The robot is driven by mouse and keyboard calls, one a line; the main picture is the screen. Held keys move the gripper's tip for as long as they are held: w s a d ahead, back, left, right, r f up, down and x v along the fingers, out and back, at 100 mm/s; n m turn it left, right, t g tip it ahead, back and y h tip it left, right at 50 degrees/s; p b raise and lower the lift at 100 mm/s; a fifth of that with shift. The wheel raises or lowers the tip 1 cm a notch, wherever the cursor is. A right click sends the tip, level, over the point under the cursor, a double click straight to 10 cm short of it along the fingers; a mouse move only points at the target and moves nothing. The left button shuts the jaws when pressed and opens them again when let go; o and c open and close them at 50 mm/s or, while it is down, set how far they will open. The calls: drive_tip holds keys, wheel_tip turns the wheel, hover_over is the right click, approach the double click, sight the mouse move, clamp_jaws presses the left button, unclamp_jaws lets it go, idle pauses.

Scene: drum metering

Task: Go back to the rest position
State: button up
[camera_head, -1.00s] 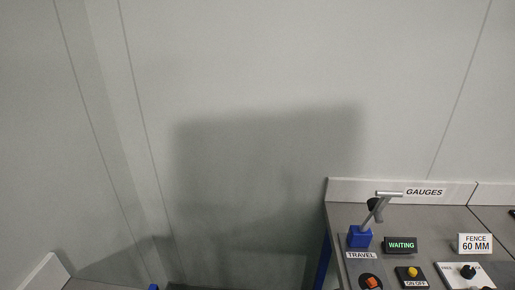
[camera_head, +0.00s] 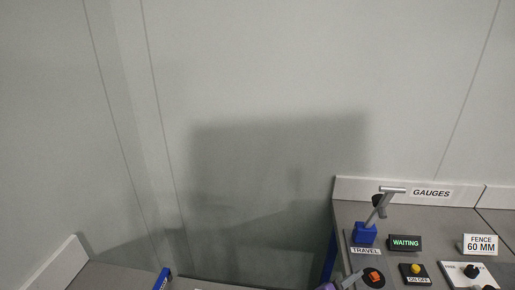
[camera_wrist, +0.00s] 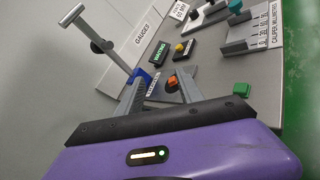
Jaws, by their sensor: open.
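My gripper (camera_wrist: 160,76) shows in the wrist view as a purple body with two grey fingers apart and nothing between them. Its fingers point over the gauges bench (camera_head: 347,216), near an orange knob (camera_wrist: 172,82). In the head view only a bit of the purple body and a grey finger show at the bottom edge, beside the orange knob (camera_head: 373,277). I cannot tell whether a finger touches the bench. No rest position marker shows.
A lever on a blue base (camera_head: 364,234) labelled TRAVEL stands up from the bench. A caliper (camera_wrist: 250,38) stands further along. Another bench (camera_head: 78,250) is at left.

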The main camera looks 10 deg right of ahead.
drive_tip(key=a+f+m+t+y+b, duration=0.2)
drive_tip(key=a+f+m+t+y, duration=0.1)
drive_tip(key=a+f+t+y, duration=0.3)
drive_tip(key=s+a+f+m+t+y+b, duration=0.1)
drive_tip(key=s+a+m+y+b, duration=0.1)
drive_tip(key=s+a+m+y, duration=0.35)
drive_tip(key=s+d+r+m+y+b, duration=0.1)
drive_tip(key=s+m+b, duration=0.5)
drive_tip(key=s, duration=2)
wheel_tip(320, 180, up, 2)
drive_tip(key=m+y, duration=0.1)
drive_tip(key=m, duration=0.2)
drive_tip(key=shift+s+r+t, duration=0.15)
drive_tip(key=shift+r+t, duration=0.05)
drive_tip(key=shift+t, duration=0.1)
